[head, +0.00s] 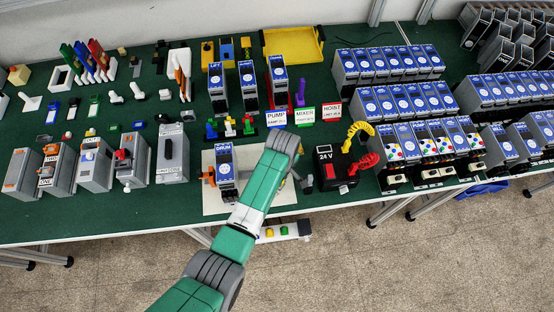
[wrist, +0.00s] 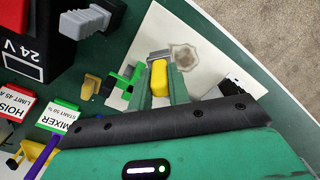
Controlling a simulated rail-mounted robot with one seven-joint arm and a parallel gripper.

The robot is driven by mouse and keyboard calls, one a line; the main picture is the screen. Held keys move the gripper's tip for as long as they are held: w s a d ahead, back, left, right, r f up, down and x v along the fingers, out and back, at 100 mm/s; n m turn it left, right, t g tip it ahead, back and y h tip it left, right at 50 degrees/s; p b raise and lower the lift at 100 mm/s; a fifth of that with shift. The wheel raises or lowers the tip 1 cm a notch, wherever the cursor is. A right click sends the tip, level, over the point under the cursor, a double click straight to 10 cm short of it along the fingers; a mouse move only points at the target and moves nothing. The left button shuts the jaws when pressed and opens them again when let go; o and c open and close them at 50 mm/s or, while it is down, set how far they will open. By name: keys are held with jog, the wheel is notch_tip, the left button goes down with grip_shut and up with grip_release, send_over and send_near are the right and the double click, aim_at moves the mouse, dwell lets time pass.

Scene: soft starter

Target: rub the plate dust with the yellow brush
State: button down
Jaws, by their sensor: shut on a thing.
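My gripper (wrist: 160,74) is shut on the yellow brush (wrist: 158,80), whose yellow body shows between the two green fingers in the wrist view. The brush's greyish end (wrist: 159,55) points away over the white plate (wrist: 150,29). The plate dust (wrist: 185,57) is a brownish-grey smudge on the plate, just right of the brush end. I cannot tell whether the brush touches the plate. In the head view, my arm covers part of the plate (head: 272,206), and the brush and dust cannot be made out.
A soft starter unit (head: 226,173) stands on the plate's left part. A black 24 V box (head: 336,168) with yellow and red coiled leads stands right of the plate. MIXER (head: 303,117) and HOIST (head: 331,111) labels stand behind. The table's front edge is close.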

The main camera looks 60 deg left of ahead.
jog(key=shift+r+p, duration=2.65)
jog(key=shift+r, duration=0.45)
